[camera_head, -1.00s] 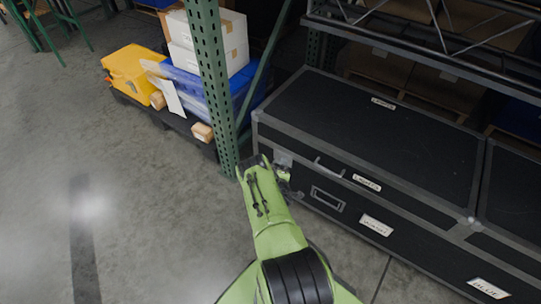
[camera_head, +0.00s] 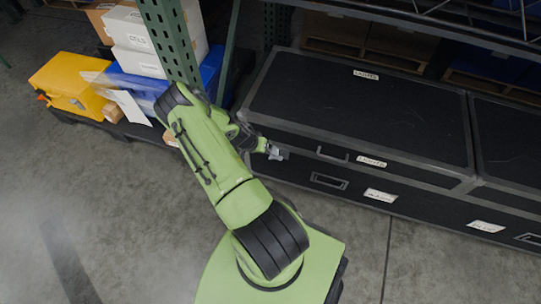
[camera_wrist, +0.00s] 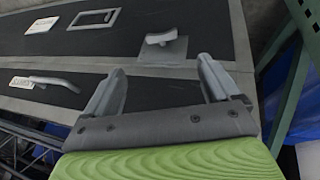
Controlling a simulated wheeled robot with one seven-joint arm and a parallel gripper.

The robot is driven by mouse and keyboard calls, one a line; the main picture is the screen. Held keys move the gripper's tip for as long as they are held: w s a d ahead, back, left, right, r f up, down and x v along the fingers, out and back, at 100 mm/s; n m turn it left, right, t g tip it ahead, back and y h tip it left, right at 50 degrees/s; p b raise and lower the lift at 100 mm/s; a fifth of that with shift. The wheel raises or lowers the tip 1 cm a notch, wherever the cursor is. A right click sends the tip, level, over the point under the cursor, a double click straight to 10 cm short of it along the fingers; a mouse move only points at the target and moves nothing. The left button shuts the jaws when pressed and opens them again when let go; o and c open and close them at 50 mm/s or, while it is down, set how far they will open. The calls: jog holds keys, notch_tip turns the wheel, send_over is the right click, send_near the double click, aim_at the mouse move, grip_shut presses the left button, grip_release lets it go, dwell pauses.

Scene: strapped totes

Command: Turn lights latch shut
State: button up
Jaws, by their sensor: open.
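The lights case (camera_head: 360,105) is a long black flight case with grey edging and LIGHTS labels. In the wrist view its latch (camera_wrist: 159,39) is a small grey turn-piece on a grey plate, across the seam between two black panels, its wing lying roughly crosswise and slightly tilted. My gripper (camera_wrist: 160,66) is open and empty, its two grey fingers on either side of the latch's line and short of it, with no contact visible. In the head view my gripper (camera_head: 274,151) is at the case's front left end, where my arm hides much of the latch area.
A handle (camera_head: 332,154) stands on the case front, right of my gripper. A green rack post (camera_head: 170,40) rises close behind my arm. A yellow tote (camera_head: 70,82) and blue tote (camera_head: 140,84) sit left. A second case (camera_head: 510,140) adjoins at right. Front floor is clear.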

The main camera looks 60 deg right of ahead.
aim_at(276, 159)
jog(key=b+x, duration=0.4)
jog(key=x, duration=0.9)
jog(key=shift+w+f, duration=0.1)
jog(key=c, duration=1.1)
jog(key=shift+o, duration=0.2)
jog(key=shift+s+t+p, duration=0.3)
jog(key=shift+t+p, duration=0.3)
jog(key=shift+t, duration=0.3)
jog(key=shift+m+t+y, duration=0.3)
jog(key=shift+t, duration=0.3)
jog(key=o, duration=1.1)
jog(key=shift+c, duration=0.2)
